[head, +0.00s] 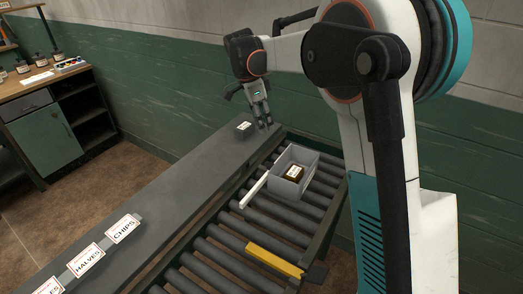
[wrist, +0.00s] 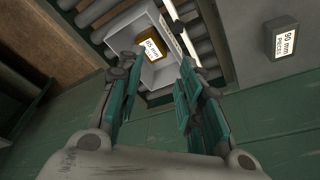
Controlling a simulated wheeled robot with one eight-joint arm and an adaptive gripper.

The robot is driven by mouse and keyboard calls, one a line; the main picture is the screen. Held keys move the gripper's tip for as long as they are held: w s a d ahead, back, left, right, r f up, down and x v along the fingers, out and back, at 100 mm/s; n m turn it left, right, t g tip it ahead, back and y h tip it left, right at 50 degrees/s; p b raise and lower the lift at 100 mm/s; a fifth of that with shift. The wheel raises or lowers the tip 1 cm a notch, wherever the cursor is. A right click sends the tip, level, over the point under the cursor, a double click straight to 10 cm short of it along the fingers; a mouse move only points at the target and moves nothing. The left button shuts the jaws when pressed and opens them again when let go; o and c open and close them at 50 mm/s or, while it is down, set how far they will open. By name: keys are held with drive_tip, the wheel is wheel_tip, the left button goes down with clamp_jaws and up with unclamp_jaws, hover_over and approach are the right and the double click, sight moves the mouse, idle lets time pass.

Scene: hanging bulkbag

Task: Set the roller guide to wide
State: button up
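The roller conveyor (head: 215,254) runs along the right side of the grey bench. A white bar (head: 254,190) lies along its left part beside the grey bin, and a yellow bar (head: 273,260) lies across the nearer rollers; I cannot tell which belongs to the guide, and no wide setting mark is readable. My gripper (head: 264,124) hangs near the far end of the bench, by the small dark block. In the wrist view my gripper (wrist: 155,63) has its teal fingers spread, with nothing held between them; the grey bin shows beyond.
A grey bin (head: 304,156) on the rollers holds a brown block (head: 293,173), labelled 85 mm in the wrist view. A dark block (head: 244,129), labelled 90 mm (wrist: 282,40), sits on the bench (head: 160,190). Label plates such as CHIPS (head: 123,228) line the near bench. A green wall stands behind.

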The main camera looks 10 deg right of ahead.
drive_tip(key=w+a+f+m+g+h+p, duration=0.1)
drive_tip(key=w+a+f+m+g+p, duration=0.1)
drive_tip(key=w+f+m, duration=0.5)
drive_tip(key=n+b, duration=0.1)
drive_tip(key=b, duration=0.3)
approach(268, 164)
drive_tip(key=x, duration=0.8)
drive_tip(key=shift+d+f, duration=0.1)
drive_tip(key=shift+f, duration=0.05)
clamp_jaws()
